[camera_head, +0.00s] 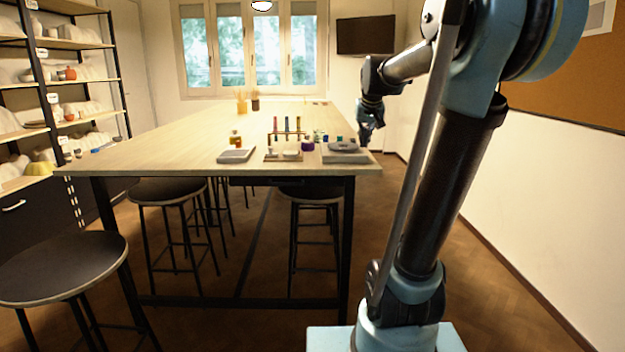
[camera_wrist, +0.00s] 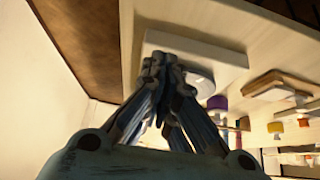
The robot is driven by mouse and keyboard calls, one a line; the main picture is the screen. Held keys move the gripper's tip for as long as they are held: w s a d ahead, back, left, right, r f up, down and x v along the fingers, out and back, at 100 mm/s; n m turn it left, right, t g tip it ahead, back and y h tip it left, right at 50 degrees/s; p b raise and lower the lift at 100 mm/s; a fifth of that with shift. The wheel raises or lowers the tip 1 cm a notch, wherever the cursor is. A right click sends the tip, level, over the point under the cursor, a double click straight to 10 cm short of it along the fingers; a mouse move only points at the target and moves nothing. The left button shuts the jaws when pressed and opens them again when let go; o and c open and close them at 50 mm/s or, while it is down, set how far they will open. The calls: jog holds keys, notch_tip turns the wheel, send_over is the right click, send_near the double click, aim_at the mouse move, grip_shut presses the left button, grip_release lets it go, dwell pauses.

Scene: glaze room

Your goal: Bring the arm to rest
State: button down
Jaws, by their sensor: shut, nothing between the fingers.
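My arm rises at the right of the head view and bends over toward the table's right edge. My gripper (camera_head: 368,130) hangs at the right edge of the long wooden table (camera_head: 190,132), beside a grey-white device with a round plate (camera_head: 345,152). In the wrist view my gripper (camera_wrist: 162,62) is shut and empty, its fingertips together. There it overlaps the white device (camera_wrist: 225,57); I cannot tell whether they touch.
A rack of coloured tubes (camera_head: 287,128), a purple roll (camera_head: 307,144), a flat grey item (camera_head: 236,155) and small jars (camera_head: 235,137) stand on the table's near end. Black stools (camera_head: 62,268) stand in front and below. Shelves (camera_head: 70,85) line the left. A wall is close at right.

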jog(key=s+f+g, duration=0.2)
jog(key=s+f, duration=1.1)
jog(key=s, duration=0.4)
jog(key=s+f+g, duration=0.2)
jog(key=s+f, duration=1.1)
jog(key=s, duration=0.3)
jog(key=shift+s+d, duration=0.15)
jog(key=shift+s, duration=0.2)
jog(key=shift+w+f, duration=0.2)
jog(key=shift+w, duration=0.3)
